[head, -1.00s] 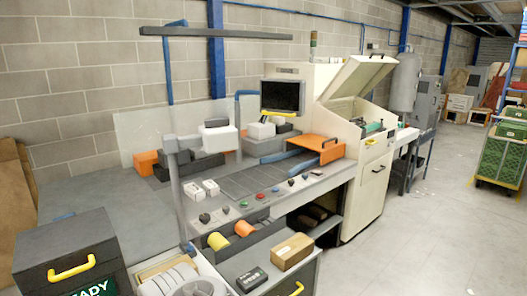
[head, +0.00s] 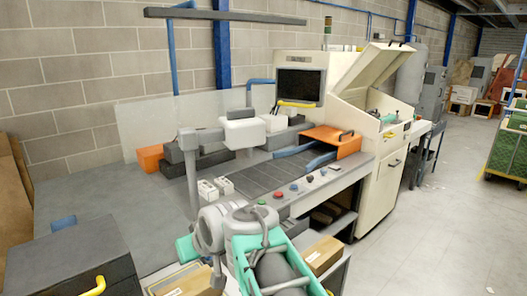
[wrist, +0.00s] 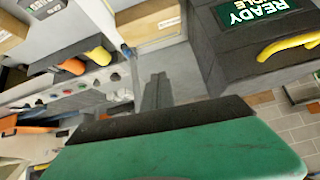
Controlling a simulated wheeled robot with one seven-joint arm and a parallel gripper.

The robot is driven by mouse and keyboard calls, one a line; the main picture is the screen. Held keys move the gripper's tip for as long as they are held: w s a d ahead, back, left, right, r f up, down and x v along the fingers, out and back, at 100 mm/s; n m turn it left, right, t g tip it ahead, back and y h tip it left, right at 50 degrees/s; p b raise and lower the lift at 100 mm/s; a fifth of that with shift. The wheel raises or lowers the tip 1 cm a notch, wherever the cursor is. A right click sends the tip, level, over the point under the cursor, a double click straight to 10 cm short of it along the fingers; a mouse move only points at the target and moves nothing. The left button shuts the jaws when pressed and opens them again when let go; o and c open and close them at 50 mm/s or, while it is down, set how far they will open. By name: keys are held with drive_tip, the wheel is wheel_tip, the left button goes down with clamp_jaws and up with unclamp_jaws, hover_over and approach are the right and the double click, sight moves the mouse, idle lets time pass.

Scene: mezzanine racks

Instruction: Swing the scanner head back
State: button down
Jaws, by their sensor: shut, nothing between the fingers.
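The scanner head (head: 237,132), a white block with a dark top, hangs over the grey bench from the grey swing arm (head: 206,137) in the head view. The arm reaches rightward from an upright post (head: 189,178) at the bench's front left. My gripper (wrist: 157,78) shows in the wrist view as dark grey fingers, closed together and empty, beyond its green and black body. The scanner head is not clearly visible there. My arm is low at the front of the bench in the head view, apart from the scanner head; the fingertips cannot be made out there.
Buttons and knobs (head: 277,195) line the bench's front edge. An orange guard (head: 333,140) and a monitor (head: 300,84) stand to the right, beside a machine with a raised lid (head: 375,68). A dark READY case (wrist: 255,35) is near my gripper.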

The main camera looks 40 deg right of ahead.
drive_tip(key=w+d+r+t+b, duration=0.25)
drive_tip(key=w+d, duration=0.25)
drive_tip(key=d, duration=0.4)
drive_tip(key=m+t+h+b, duration=0.2)
drive_tip(key=t+h+b, duration=0.15)
drive_tip(key=t, duration=0.35)
approach(264, 142)
drive_tip(key=w+p, duration=0.1)
drive_tip(key=w, duration=0.1)
drive_tip(key=w+p, duration=0.2)
drive_tip(key=w+d+p, duration=0.1)
drive_tip(key=w+p, duration=0.1)
drive_tip(key=shift+r, duration=0.25)
drive_tip(key=shift+w+d+f, duration=0.1)
drive_tip(key=shift+w+d, duration=0.05)
drive_tip(key=shift+w, duration=0.25)
